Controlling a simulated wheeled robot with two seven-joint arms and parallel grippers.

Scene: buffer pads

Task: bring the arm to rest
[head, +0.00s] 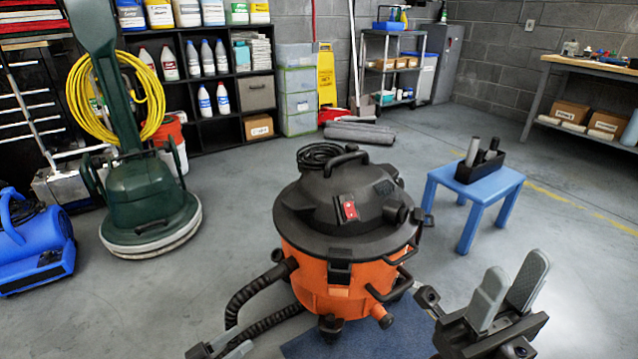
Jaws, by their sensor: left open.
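My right gripper (517,281) is raised at the lower right of the head view. Its two grey fingers point up with a gap between them, and nothing is held. My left gripper (226,346) shows only in part at the bottom edge, left of the vacuum hose. It is open, and I see nothing in it. Most of both arms is out of view or hidden.
An orange and black shop vacuum (330,270) with a black hose stands in front, on a blue mat (405,338). A low blue table (500,190) holds a black caddy (480,169). A green floor machine (145,195) and blue blower (35,245) stand left.

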